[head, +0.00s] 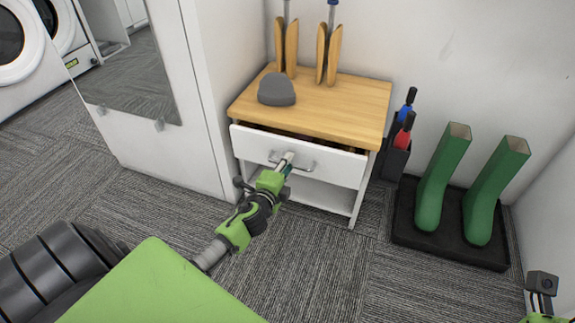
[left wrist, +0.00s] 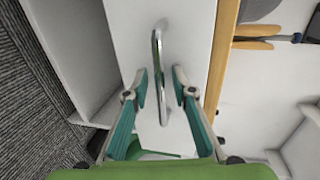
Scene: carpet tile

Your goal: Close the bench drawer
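The bench (head: 325,100) has a light wooden top and a white body against the wall. Its white drawer (head: 335,166) stands partly open, with a dark gap showing under the top's front edge. A metal bar handle (head: 304,168) is on the drawer front. My left gripper (head: 286,160) is at the drawer front by the handle. In the left wrist view its teal fingers (left wrist: 160,88) are apart on either side of the handle (left wrist: 158,70); I cannot tell whether they touch it. My right gripper (head: 541,290) shows only partly at the lower right corner; its fingers are unclear.
A grey cap-like object (head: 277,90) and wooden shoe trees (head: 328,54) are on the bench top. Green boots (head: 440,180) stand on a black tray (head: 450,249) at right, beside a dark holder (head: 392,162). A mirrored white cabinet (head: 190,90) is at left. Carpet in front is clear.

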